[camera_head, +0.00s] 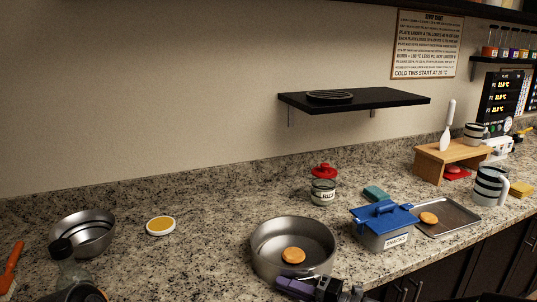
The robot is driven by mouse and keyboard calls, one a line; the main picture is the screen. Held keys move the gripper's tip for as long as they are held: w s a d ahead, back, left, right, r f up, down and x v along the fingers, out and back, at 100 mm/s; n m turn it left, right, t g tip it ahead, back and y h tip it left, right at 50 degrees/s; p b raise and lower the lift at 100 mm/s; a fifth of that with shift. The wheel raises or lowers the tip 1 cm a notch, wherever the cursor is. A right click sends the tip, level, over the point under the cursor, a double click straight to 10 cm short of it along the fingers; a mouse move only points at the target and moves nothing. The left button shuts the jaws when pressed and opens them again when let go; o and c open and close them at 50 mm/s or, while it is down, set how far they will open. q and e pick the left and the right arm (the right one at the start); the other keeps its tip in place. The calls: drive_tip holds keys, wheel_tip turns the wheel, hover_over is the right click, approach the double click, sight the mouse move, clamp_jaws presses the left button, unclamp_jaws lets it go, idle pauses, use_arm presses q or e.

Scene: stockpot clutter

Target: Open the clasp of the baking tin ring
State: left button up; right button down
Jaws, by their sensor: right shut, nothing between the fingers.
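The baking tin ring (262,259) is a round grey metal tin standing near the front edge of the counter. An orange disc (293,256) lies inside it. My right gripper (300,288), dark with purple parts, is at the bottom of the view, close in front of the tin's near wall. It is shut with nothing in it. I cannot tell if it touches the tin. The clasp cannot be made out; the gripper covers part of the tin's front side. My left gripper cannot be made out.
A lidded blue box (383,236) and a tray (457,215) stand right of the tin. A jar (323,192) is behind. A metal bowl (84,230), a yellow-topped dish (160,226) and a black-capped bottle (66,270) are left. The counter between dish and tin is clear.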

drive_tip(key=shift+p+v, duration=0.65)
drive_tip(key=shift+v, duration=0.1)
drive_tip(key=p+v, duration=0.3)
drive_tip(key=v, duration=0.3)
drive_tip(key=shift+s, duration=0.3)
drive_tip(key=shift+a, duration=0.1)
